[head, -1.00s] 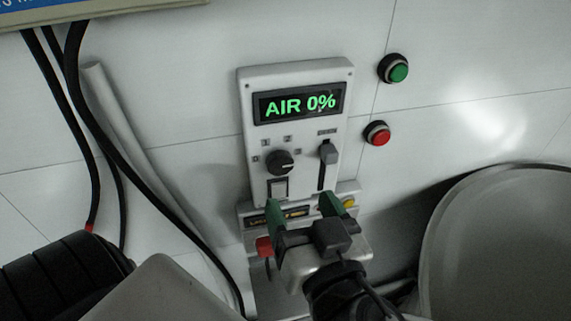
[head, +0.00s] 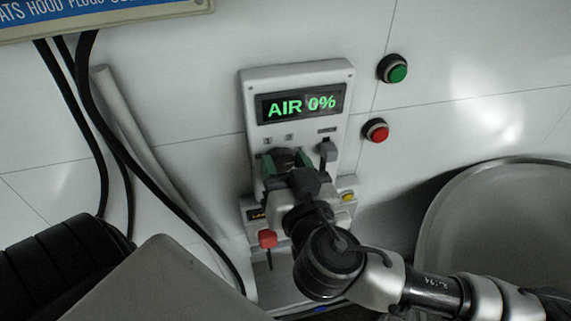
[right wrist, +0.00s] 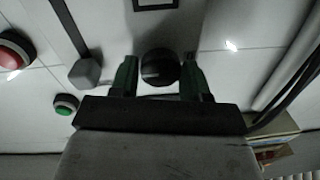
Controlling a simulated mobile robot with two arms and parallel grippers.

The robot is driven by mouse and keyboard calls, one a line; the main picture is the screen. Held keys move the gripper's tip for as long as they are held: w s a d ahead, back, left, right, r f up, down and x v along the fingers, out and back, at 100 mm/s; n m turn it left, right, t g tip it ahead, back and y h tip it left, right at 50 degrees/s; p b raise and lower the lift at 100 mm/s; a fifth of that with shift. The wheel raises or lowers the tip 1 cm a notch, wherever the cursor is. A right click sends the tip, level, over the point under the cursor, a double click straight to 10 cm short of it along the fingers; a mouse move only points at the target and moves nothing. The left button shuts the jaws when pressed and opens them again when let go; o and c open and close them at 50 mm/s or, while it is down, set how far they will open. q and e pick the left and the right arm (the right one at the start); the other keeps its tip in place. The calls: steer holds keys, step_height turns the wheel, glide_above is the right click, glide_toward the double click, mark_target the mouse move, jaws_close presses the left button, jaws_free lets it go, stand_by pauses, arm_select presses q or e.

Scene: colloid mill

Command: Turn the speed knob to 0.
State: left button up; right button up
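The speed knob (right wrist: 158,68) is a round dark knob with a pale pointer line, in the right wrist view. It sits on a light grey control panel (head: 296,76) whose display (head: 301,104) reads "AIR 0%". My right gripper (right wrist: 157,76) is open, with one green finger on each side of the knob. I cannot tell whether the fingers touch it. In the head view my right gripper (head: 287,160) covers the knob and hides its pointer. My left gripper is not in view.
A slider lever (head: 327,151) stands close beside the knob. A lower box carries a red button (head: 267,238) and a yellow button (head: 348,197). Green (head: 396,69) and red (head: 376,130) wall buttons are to the right. Black cables (head: 130,165) hang left; a round metal vessel (head: 500,215) is right.

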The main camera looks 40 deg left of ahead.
steer(key=c, duration=0.4)
